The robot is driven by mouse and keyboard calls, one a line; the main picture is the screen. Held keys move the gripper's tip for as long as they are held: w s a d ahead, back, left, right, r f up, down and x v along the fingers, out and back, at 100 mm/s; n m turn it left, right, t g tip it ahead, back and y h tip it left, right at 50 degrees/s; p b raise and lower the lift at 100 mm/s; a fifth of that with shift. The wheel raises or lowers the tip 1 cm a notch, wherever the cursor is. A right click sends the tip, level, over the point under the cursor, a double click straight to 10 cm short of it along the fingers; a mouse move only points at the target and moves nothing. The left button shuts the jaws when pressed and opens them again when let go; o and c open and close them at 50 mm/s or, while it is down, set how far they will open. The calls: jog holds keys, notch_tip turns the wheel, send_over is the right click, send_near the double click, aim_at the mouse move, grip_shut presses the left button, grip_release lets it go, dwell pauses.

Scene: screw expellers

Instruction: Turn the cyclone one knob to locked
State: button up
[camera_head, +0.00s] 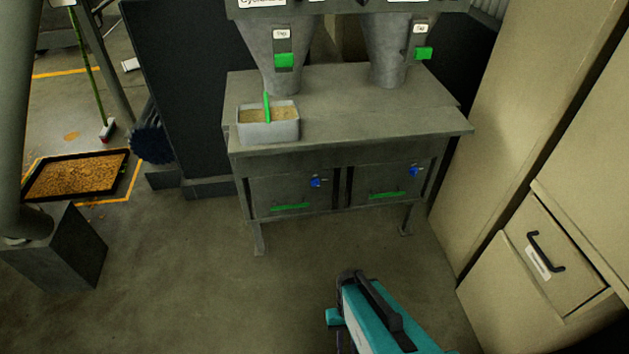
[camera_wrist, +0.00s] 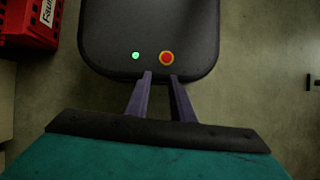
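Two grey cyclone cones stand on a metal bench, the left one (camera_head: 272,58) under a sign whose cut-off text begins "Cyclo". The bench has two drawer fronts below, each with a blue knob: a left knob (camera_head: 316,182) and a right knob (camera_head: 414,171). I cannot read any marking at the knobs, nor tell which position they are in. My gripper (camera_wrist: 161,76) shows in the wrist view with its two purple fingers apart and nothing between them, above my own dark base. In the head view my teal arm is at the bottom, well short of the bench; the fingers are not discernible there.
A grey bin of grain (camera_head: 268,128) with a green handle sits on the bench (camera_head: 375,122). Beige cabinets (camera_head: 520,130) close off the right. A grain tray (camera_head: 78,176) lies at left. Floor before the bench is clear. A red crate (camera_wrist: 28,22) shows in the wrist view.

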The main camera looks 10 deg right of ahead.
notch_tip(320, 180, up, 7)
jog(key=d+p, duration=0.1)
jog(key=p, duration=0.5)
jog(key=shift+s+n+h, duration=0.3)
jog(key=shift+n+h, duration=0.1)
jog(key=shift+o, duration=0.5)
jog(key=shift+f, duration=0.15)
